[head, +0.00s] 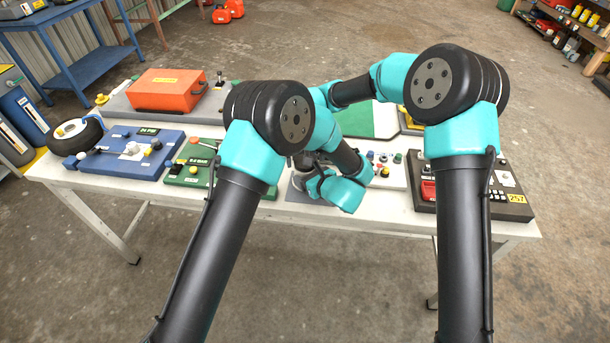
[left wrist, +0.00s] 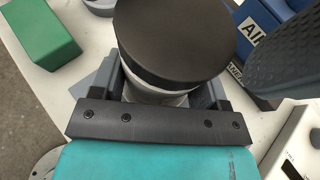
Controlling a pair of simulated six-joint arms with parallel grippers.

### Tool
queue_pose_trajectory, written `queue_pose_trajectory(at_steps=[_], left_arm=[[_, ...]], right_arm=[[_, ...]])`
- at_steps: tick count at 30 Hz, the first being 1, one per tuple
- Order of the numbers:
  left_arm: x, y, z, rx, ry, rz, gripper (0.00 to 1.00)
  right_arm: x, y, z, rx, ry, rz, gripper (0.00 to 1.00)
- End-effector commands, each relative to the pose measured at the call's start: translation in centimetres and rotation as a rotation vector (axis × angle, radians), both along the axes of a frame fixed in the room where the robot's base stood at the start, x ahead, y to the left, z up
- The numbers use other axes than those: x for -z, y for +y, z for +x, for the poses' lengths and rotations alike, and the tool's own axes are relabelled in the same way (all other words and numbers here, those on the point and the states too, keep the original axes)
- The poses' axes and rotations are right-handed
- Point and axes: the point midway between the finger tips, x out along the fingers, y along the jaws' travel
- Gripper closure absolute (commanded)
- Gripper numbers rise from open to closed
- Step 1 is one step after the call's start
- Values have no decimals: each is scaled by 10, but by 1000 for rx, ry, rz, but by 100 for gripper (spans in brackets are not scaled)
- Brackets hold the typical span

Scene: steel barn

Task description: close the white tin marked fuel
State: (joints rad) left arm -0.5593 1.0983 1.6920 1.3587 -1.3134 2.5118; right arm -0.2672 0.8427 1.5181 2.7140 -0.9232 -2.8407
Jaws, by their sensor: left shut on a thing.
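A pale round tin (left wrist: 155,97) stands between the fingers of my left gripper (left wrist: 165,92) in the left wrist view. A broad black round lid (left wrist: 175,38) covers its top, and whether it is fully seated I cannot tell. No fuel marking shows on the visible side. In the head view the tin (head: 301,178) is a small, partly hidden shape at the front middle of the table. My left gripper (head: 312,180) is beside it there, shut on the tin. My right gripper is hidden behind my arms.
The white table (head: 240,208) carries a blue panel (head: 125,165), a green panel (head: 190,172), an orange toolbox (head: 167,88) and a dark panel (head: 500,205) at right. A green block (left wrist: 40,37) and a blue box marked AIR (left wrist: 262,45) are near the tin.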

Motion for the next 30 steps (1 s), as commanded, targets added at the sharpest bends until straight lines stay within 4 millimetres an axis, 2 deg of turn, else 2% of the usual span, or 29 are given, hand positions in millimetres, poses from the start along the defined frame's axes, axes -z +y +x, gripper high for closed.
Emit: queue_pose_trajectory(at_steps=[6,10,17,20,30], left_arm=[[0,0,0,0,-1,0,98],[0,0,0,0,-1,0,98],[0,0,0,0,-1,0,98],[0,0,0,0,-1,0,98],[0,0,0,0,-1,0,98]], right_arm=[[-26,0,0,1,-3,1,5],[-36,0,0,0,-1,0,5],[-38,0,0,0,-1,0,5],[-38,0,0,0,-1,0,0],[-42,0,0,0,-2,0,0]])
